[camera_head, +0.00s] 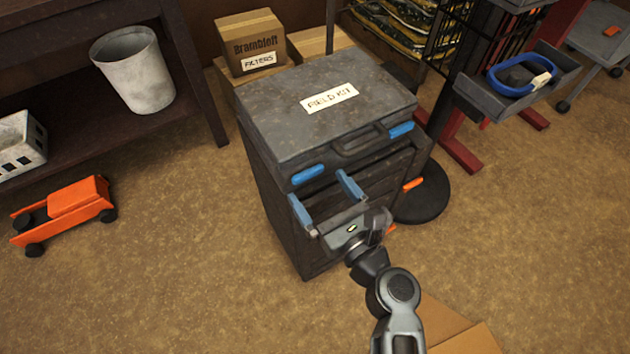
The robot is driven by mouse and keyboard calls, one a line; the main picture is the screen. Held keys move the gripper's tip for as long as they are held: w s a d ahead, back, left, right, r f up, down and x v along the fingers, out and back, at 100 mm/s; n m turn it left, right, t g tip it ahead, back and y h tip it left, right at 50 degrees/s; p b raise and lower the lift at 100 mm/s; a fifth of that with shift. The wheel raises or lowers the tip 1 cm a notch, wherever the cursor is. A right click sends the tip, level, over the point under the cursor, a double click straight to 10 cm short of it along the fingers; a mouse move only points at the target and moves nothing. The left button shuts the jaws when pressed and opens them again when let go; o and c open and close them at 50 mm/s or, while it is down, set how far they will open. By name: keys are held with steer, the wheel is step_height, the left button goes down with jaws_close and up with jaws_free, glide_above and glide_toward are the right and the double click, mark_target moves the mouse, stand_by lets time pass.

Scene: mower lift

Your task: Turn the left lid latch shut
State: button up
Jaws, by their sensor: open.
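The dark grey field kit case (285,115) stands on the floor, and its lid lies down on it. The left lid latch (308,175) is a short blue bar at the left of the lid's front edge, lying roughly along that edge. The right lid latch (401,130) is a similar blue bar, also lying along the edge. My gripper (320,189) is in front of the case, just below the left latch in the picture. Its two blue-tipped fingers are spread apart with nothing between them. I cannot tell the gap in depth to the latch.
A dark carry handle (358,140) sits between the latches. A dark round base (424,192) is right of the case. An orange jack (65,215) stands at left. Boxes (250,42) stand behind; flat cardboard (450,330) lies in front. Floor at left front is clear.

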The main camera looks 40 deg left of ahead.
mark_target(310, 177)
steer(key=shift+x, duration=1.5)
steer(key=shift+c, duration=0.2)
steer(key=c, duration=1)
